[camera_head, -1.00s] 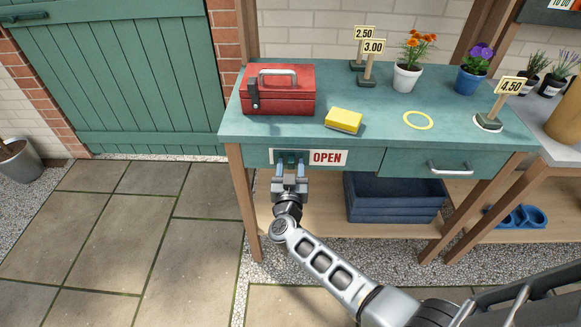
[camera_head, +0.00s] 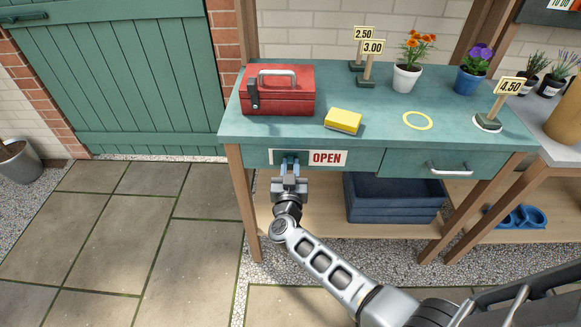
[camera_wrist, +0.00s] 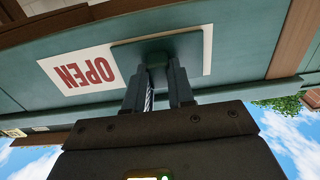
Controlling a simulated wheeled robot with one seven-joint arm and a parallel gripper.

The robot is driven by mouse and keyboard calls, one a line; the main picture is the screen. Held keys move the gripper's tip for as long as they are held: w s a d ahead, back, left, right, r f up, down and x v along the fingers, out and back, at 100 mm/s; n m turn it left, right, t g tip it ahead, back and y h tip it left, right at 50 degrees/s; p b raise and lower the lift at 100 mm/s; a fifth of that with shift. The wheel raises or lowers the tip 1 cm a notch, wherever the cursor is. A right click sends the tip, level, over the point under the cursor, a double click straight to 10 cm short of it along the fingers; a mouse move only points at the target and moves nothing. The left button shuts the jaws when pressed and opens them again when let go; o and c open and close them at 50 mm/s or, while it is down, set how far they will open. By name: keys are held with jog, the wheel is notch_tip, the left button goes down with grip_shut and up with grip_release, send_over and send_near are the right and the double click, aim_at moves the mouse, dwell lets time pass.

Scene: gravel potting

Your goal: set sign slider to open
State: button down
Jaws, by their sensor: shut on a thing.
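The sign (camera_head: 326,158) is a white plate with red "OPEN" lettering on the front of the green bench. A green slider (camera_wrist: 158,48) covers the sign's left part, leaving the word OPEN uncovered. My gripper (camera_head: 288,160) is at the slider, just left of the lettering. In the wrist view my gripper (camera_wrist: 160,85) has its fingers closed around the slider's knob, which they mostly hide.
On the bench top (camera_head: 365,130) are a red toolbox (camera_head: 278,100), a yellow sponge (camera_head: 343,121), a yellow ring (camera_head: 418,121) and potted flowers. A drawer handle (camera_head: 449,169) sticks out at the right. A blue crate (camera_head: 395,200) is on the shelf below.

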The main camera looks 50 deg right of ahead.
jog(key=shift+d, duration=0.1)
jog(key=shift+w+a+r+p, duration=0.1)
jog(key=shift+w+a+p, duration=0.25)
jog(key=shift+w+p, duration=0.1)
jog(key=c, duration=1)
grip_release()
jog(key=shift+o, duration=0.2)
jog(key=v, duration=0.7)
jog(key=shift+s+a, duration=0.2)
jog(key=shift+a, duration=0.15)
